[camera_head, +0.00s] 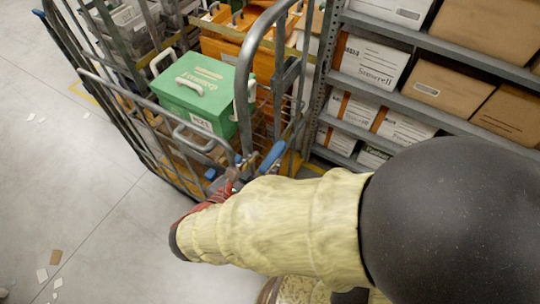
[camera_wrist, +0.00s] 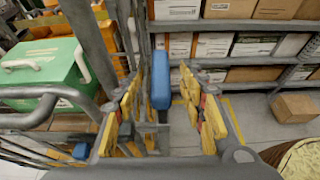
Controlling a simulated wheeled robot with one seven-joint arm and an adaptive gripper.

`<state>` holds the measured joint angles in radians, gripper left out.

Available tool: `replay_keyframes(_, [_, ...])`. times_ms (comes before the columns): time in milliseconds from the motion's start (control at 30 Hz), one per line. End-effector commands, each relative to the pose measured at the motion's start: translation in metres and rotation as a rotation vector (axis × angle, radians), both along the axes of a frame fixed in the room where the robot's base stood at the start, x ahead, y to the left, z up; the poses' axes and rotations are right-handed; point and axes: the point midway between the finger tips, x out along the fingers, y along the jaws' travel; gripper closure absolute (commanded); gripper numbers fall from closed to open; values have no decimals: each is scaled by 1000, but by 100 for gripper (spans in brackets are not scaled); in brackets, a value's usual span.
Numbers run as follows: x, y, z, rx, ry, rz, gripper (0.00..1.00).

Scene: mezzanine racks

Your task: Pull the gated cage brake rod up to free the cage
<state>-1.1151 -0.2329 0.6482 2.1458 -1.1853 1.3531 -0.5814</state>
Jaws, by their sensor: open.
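The gated cage (camera_head: 165,125) is a grey metal frame with curved tubular rails, left of centre in the head view. The brake rod's blue grip (camera_wrist: 161,80) stands upright in the middle of the wrist view; a blue grip also shows at the cage's near corner in the head view (camera_head: 272,157). My gripper (camera_wrist: 160,92) is open, its yellow-padded fingers on either side of the blue grip in that view. I cannot tell whether the pads touch it. In the head view my gripper (camera_head: 232,180) is partly hidden by my arm at the cage corner.
A green box with white handles (camera_head: 200,90) sits in the cage, with orange crates (camera_head: 225,45) behind. Shelves (camera_head: 430,110) of archive boxes stand to the right. A cardboard box (camera_wrist: 296,108) is on the floor at right. Floor at left is open, with paper scraps.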

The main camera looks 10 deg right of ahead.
Motion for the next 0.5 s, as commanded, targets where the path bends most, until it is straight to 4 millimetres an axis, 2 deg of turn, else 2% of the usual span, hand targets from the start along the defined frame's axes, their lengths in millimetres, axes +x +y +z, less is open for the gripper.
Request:
replay_keyframes(200, [-28, 23, 14, 1, -1, 4, 59])
replay_keyframes(500, [-45, 35, 23, 0, 0, 0, 59])
